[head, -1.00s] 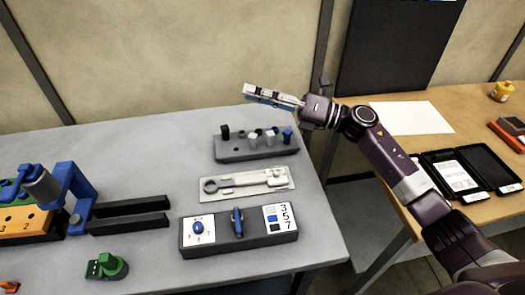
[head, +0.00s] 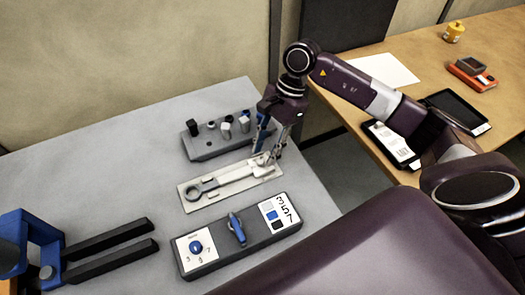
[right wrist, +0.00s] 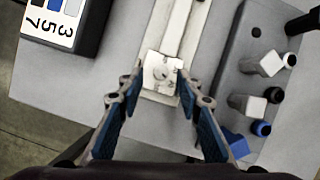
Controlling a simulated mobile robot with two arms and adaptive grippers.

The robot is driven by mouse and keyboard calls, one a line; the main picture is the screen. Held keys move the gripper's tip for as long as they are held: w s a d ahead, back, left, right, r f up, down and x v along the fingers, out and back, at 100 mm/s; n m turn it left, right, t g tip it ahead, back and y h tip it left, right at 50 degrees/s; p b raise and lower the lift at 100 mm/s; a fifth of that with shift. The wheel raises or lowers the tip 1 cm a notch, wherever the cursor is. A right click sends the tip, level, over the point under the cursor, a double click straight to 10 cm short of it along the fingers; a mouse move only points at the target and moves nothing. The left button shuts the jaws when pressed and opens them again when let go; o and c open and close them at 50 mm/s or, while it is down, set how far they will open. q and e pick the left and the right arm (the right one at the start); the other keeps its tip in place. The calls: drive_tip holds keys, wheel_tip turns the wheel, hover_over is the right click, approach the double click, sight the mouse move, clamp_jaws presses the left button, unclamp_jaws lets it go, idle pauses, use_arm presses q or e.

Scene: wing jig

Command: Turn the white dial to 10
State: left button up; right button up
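No dial with a readable 10 shows. A pale plate (head: 188,207) carries a light grey bar with a ring at its left end. At its other end is a small white square piece with a round mark (right wrist: 164,74); I cannot tell whether this is the white dial. My right gripper (head: 273,150) points down over that end. In the right wrist view its fingers (right wrist: 162,77) are open, one on each side of the white piece, with nothing held; I cannot tell whether they touch it. My left gripper is not in view.
A dark control box (head: 210,262) with a blue knob (head: 196,246), a blue lever (head: 237,228) and a 3-5-7 label lies in front. A grey block with several pegs (head: 200,150) stands behind. A blue fixture with black bars (head: 105,255) is at left.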

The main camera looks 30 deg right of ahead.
sight(261, 162)
drive_tip(key=shift+x, duration=0.9)
drive_tip(key=shift+a+f, duration=0.1)
drive_tip(key=shift+w, duration=0.1)
clamp_jaws()
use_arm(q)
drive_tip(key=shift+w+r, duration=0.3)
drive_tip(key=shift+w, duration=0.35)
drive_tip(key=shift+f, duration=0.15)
